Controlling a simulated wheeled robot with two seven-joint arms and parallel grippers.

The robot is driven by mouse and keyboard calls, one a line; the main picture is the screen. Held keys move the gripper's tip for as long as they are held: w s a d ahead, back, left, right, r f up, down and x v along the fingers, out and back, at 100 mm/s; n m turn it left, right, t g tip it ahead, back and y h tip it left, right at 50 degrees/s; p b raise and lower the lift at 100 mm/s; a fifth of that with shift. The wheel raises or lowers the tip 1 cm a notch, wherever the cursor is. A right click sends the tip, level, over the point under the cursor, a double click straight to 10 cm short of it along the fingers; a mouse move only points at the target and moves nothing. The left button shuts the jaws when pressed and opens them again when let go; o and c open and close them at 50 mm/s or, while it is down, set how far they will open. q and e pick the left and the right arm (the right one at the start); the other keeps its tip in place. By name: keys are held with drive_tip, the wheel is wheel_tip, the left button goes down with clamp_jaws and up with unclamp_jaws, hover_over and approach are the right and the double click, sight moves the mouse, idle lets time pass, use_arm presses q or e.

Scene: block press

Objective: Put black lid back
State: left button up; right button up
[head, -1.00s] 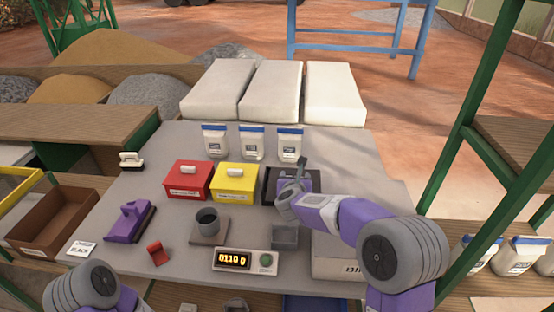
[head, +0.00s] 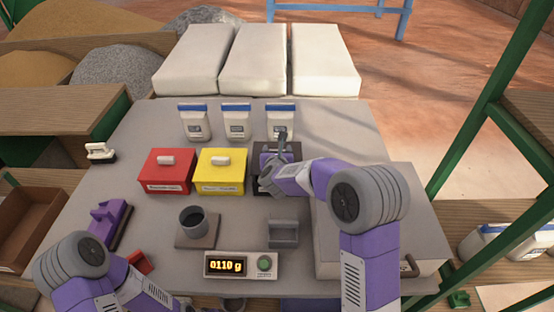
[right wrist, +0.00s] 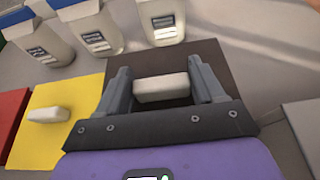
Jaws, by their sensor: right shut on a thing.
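The black lid (head: 294,152) is beside the yellow box, to its right, largely covered by my right gripper (head: 275,166) and arm in the head view. In the right wrist view, the dark lid (right wrist: 215,60) shows beyond the fingers. Its white handle (right wrist: 162,87) sits between the two fingers of my right gripper, which is shut on it. I cannot tell whether the lid rests fully on a box or is slightly raised.
A red box (head: 167,171) and a yellow box (head: 221,171) have white-handled lids. Several white-and-blue containers (head: 237,122) stand behind.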

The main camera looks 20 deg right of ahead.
wheel_tip(320, 180, down, 3)
drive_tip(key=shift+r, duration=0.1)
drive_tip(key=shift+b, duration=0.3)
drive_tip(key=shift+f+b, duration=0.35)
drive_tip(key=shift+b, duration=0.2)
drive_tip(key=o, duration=1.1)
drive_tip(key=shift+r, duration=0.15)
drive_tip(key=shift+r+p, duration=0.2)
drive_tip(key=shift+p, duration=0.3)
drive_tip(key=p+v, duration=0.1)
drive_tip(key=v, duration=1.1)
